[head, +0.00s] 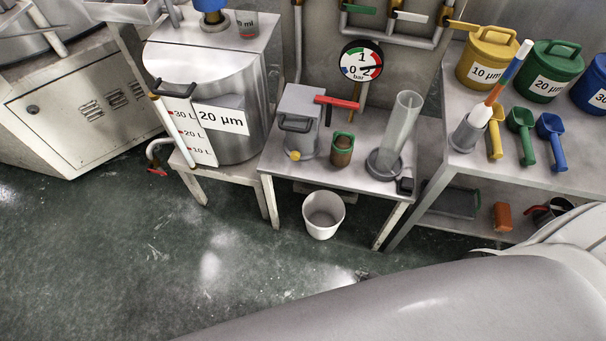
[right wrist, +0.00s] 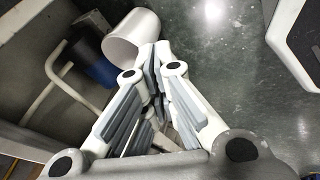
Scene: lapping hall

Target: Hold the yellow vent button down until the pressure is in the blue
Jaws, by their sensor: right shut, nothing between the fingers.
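The yellow vent button (head: 294,155) is at the foot of a grey metal vessel (head: 301,112) with a dark handle, on a small bench. Nothing touches the button. The round pressure gauge (head: 361,61) stands behind the bench, with a white face and green, red and blue on its rim. Its dark needle is too small to read surely, but seems to lie toward the right. My right gripper (right wrist: 155,62) is shut and empty in the right wrist view, above the floor and well away from the button. My left gripper is not in view.
A white bucket (head: 323,214) stands below. Tubs and scoops fill the right table (head: 570,183). Floor in front is open.

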